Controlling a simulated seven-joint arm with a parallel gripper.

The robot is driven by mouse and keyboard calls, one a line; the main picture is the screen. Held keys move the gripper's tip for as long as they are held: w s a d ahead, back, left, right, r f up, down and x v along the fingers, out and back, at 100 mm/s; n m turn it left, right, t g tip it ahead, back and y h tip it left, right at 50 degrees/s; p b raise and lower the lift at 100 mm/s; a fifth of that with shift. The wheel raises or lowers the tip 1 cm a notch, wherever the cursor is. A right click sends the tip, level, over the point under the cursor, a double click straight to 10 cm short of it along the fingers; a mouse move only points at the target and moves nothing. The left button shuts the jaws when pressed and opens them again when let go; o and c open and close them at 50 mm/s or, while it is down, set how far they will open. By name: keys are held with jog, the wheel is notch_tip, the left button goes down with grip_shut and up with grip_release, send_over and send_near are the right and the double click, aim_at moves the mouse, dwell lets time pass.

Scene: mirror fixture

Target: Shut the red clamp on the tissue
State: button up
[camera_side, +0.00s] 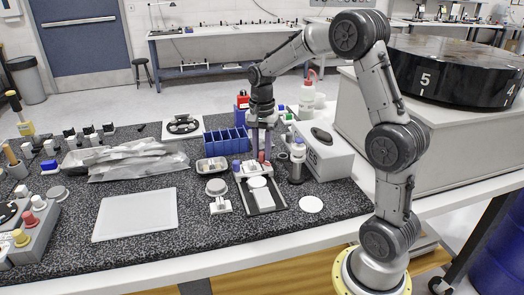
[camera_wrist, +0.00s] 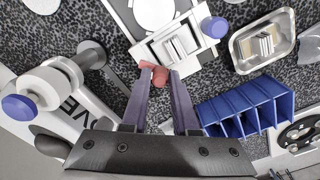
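The red clamp (camera_wrist: 158,74) lies between my gripper's fingertips (camera_wrist: 158,80) in the wrist view, at the near edge of a white fixture (camera_wrist: 208,41). In the side view the red clamp (camera_side: 262,157) shows just below my gripper (camera_side: 262,150), which points down. The fingers stand apart on either side of the red piece; whether both press on it I cannot tell. A pale, striped piece (camera_wrist: 174,47) sits in the fixture beside the clamp; I cannot tell whether it is the tissue. The fixture has a blue knob (camera_wrist: 215,27).
A blue divided rack (camera_side: 226,141) stands left of my gripper, with a metal dish (camera_side: 212,165) in front of it. A white mat (camera_side: 135,214) lies at the front left.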

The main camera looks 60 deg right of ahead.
aim_at(262, 152)
jog(key=o, duration=0.3)
notch_tip(262, 152, up, 14)
dwell(0.6)
jog(key=shift+f, duration=0.1)
